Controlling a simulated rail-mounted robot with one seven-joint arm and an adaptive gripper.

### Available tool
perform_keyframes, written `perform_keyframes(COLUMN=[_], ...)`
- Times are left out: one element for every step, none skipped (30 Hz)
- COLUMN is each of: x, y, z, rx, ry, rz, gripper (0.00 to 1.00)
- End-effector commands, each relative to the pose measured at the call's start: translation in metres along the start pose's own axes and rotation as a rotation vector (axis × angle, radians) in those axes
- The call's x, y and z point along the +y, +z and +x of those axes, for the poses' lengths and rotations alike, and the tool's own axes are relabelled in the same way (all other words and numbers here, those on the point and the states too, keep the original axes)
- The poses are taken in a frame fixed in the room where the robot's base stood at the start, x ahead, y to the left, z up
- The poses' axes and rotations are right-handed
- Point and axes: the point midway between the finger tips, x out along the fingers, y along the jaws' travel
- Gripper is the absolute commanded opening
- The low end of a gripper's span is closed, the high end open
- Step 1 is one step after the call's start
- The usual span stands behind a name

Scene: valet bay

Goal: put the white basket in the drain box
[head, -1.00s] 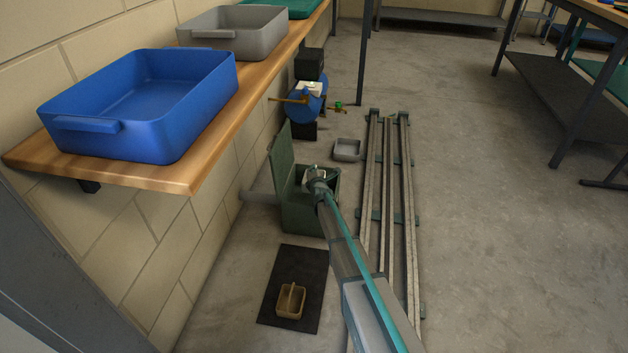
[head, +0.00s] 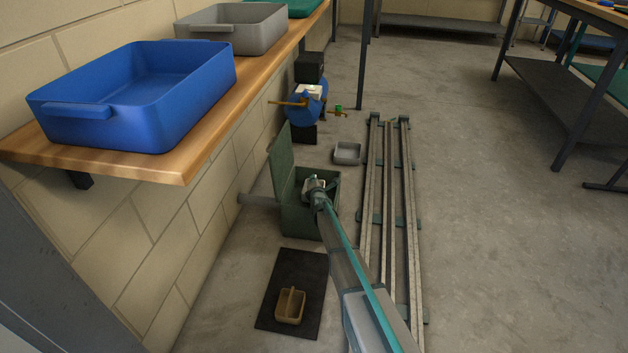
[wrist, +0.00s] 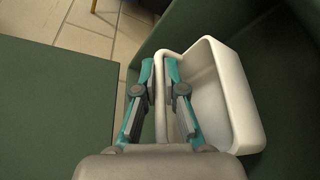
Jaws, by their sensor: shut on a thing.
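The green drain box (head: 300,222) stands on the floor by the wall, with its lid (head: 284,163) raised on the left. My gripper (wrist: 160,92) is shut on the near side of the white basket (wrist: 232,85), one finger on each side of its thin upright edge or handle. The basket looks empty and upright. In the head view the white basket (head: 312,183) shows at the box's opening, partly hidden by my gripper (head: 317,193). In the wrist view a green box wall (wrist: 285,55) lies close beside the basket. I cannot tell whether the basket touches the box bottom.
A tan basket (head: 290,307) sits on a dark mat (head: 270,318) in front of the box. A grey tray (head: 347,152) lies behind it. Long rails (head: 386,200) run along the right. A shelf above holds a blue bin (head: 135,100) and a grey bin (head: 240,32).

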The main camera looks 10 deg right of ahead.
Motion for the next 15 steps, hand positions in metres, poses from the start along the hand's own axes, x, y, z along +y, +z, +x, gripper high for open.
perform_keyframes(x=[-0.0006,-0.0013,-0.0022,-0.0027,-0.0030,-0.0032,-0.0036,-0.0037,-0.0039,-0.0040,-0.0041,-0.0042,-0.0044,-0.0045,-0.0046], y=[-0.0004,-0.0008,-0.0013,-0.0016,-0.0018,-0.0019,-0.0022,-0.0022,-0.0023,-0.0024,-0.0025,-0.0026,-0.0026,-0.0026,-0.0027], z=[0.0005,0.0006,0.0008,0.0009,0.0008,0.0008,0.0008,0.0008,0.0008,0.0008,0.0008,0.0008,0.0008,0.0008,0.0008], rx=[0.000,0.000,0.000,0.000,0.000,0.000,0.000,0.000,0.000,0.000,0.001,0.001,0.001,0.001,0.001], ry=[0.000,0.000,0.000,0.000,0.000,0.000,0.000,0.000,-0.001,-0.001,-0.001,-0.001,-0.001,-0.001,-0.001], rz=[0.000,0.001,0.001,0.001,0.001,0.001,0.001,0.001,0.001,0.001,0.001,0.001,0.001,0.001,0.001], gripper=[0.00,0.00,0.00,0.00,0.00,0.00,0.11,0.16,0.22,0.27,0.32,0.34,0.34,0.34,0.34])
